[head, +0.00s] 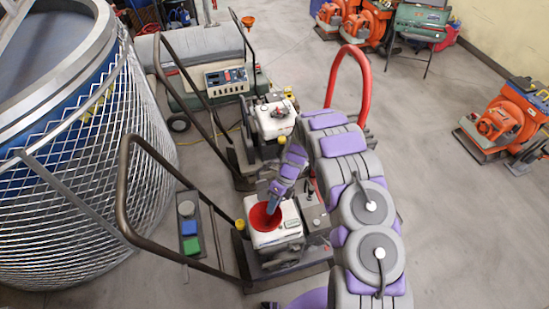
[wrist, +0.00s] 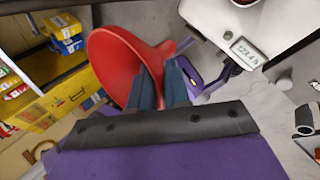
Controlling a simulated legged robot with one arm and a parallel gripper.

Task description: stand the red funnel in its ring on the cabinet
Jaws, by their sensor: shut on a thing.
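The red funnel (head: 265,216) shows in the head view at the tip of my arm, in front of the white top of the nearest aerator's engine (head: 272,236). My gripper (head: 277,188) is shut on it. In the wrist view the funnel (wrist: 120,62) is tilted, with its wide mouth to the left and its narrow end to the right. The blue-grey fingers of my gripper (wrist: 162,88) grip it near the neck and hide part of it. I cannot make out the ring or tell which thing is the cabinet.
The wrist view shows a yellow unit (wrist: 65,100) with small boxes at left and a white box with a label (wrist: 245,48) at upper right. In the head view, a mesh-sided bin (head: 75,190) and dark handlebars (head: 125,190) stand left.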

